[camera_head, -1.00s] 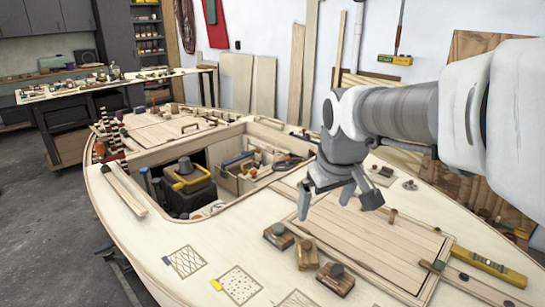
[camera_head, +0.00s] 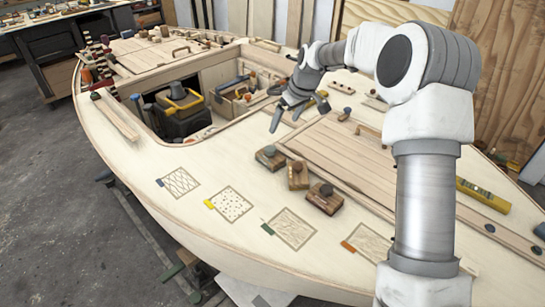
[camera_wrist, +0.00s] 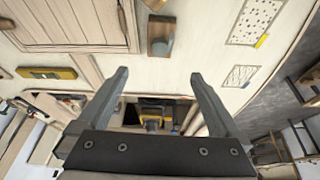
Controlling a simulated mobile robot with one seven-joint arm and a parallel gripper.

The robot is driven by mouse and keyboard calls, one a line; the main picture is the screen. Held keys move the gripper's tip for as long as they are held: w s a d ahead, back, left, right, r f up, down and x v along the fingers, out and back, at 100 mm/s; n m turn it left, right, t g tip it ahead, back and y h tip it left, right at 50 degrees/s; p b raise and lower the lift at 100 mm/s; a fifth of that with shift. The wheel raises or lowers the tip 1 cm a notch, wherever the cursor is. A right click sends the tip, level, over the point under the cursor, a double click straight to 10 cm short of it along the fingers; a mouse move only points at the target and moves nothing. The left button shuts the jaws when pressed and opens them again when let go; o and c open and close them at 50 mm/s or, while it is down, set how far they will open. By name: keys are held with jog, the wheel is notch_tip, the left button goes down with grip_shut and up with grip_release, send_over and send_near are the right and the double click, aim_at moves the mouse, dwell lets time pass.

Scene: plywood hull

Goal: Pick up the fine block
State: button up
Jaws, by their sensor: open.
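Three small wooden blocks with knobs lie in a row on the pale deck: a left block (camera_head: 268,163), a middle block (camera_head: 298,182) and a right block (camera_head: 322,204). I cannot tell which is the fine one. In the wrist view one block (camera_wrist: 158,47) shows at top centre, with part of another block (camera_wrist: 155,4) above it. My gripper (camera_head: 288,120) is open and empty, above the deck and beyond the left block in the head view. Its two fingers also show spread in the wrist view (camera_wrist: 158,78), apart from any block.
Several patterned squares with coloured tags, such as the yellow-tagged square (camera_head: 230,204), mark the deck. A slatted hatch (camera_head: 350,155) lies right of the blocks. A yellow level (camera_head: 483,196) lies farther right. An open well holds a black-and-yellow box (camera_head: 180,113).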

aim_at(271, 149)
jog(key=x, duration=1.8)
jog(key=shift+a, duration=0.15)
jog(key=shift+r, duration=0.1)
jog(key=c, duration=1.4)
jog(key=shift+r, duration=0.1)
notch_tip(271, 149, up, 4)
jog(key=shift+r, duration=0.15)
jog(key=s+d+r, duration=0.1)
jog(key=d+r, duration=0.1)
jog(key=d, duration=0.1)
jog(key=s+d+r, duration=0.2)
jog(key=d, duration=0.2)
jog(key=s+d+r, duration=0.1)
jog(key=d+r, duration=0.1)
jog(key=d, duration=0.1)
jog(key=shift+s+d+r, duration=0.25)
jog(key=shift+s+d, duration=0.1)
